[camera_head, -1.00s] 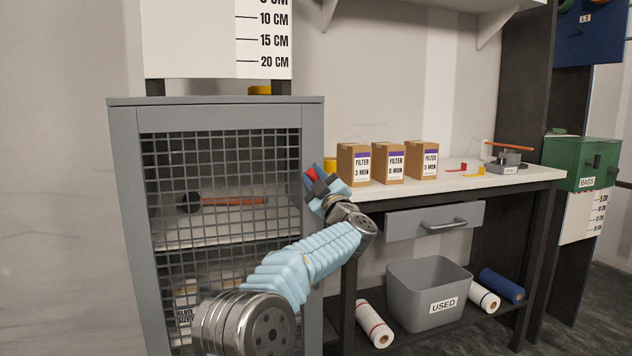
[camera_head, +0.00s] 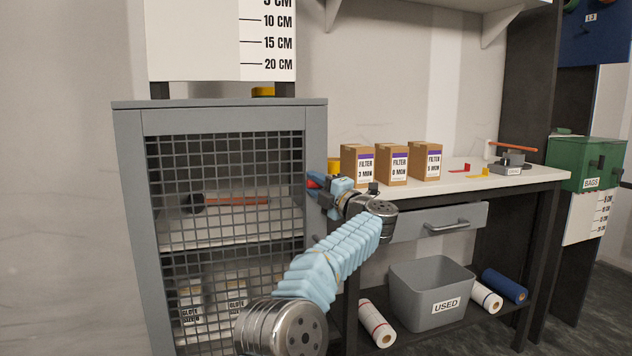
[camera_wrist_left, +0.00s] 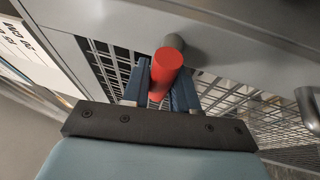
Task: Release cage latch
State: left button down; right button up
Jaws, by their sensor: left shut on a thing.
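The grey cage (camera_head: 316,130) stands at the left with its mesh door (camera_head: 225,150) closed in its frame. A red latch knob (camera_head: 312,183) sticks out from the right side of the door frame. My left gripper (camera_head: 318,185) is at this knob, and its jaws are shut on it. In the left wrist view the red latch knob (camera_wrist_left: 166,72) stands between the two blue fingers of the left gripper (camera_wrist_left: 160,88), with a grey round base behind it on the frame. The fingers partly hide the latch in the head view. My right gripper is out of view.
An orange-handled tool (camera_head: 235,201) and several boxes (camera_head: 236,290) show behind the mesh. To the right, a bench (camera_head: 500,180) holds three filter boxes (camera_head: 391,165). Below it are a drawer (camera_head: 440,222) and a grey "USED" bin (camera_head: 430,290).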

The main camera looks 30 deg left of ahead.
pick_arm(q)
jog(key=shift+f+n, duration=0.1)
jog(key=shift+n, duration=0.3)
jog(key=c, duration=1)
grip_release()
jog(key=shift+o, duration=0.2)
jog(key=b+v, duration=0.3)
jog(key=v, duration=1)
jog(key=shift+d, duration=0.4)
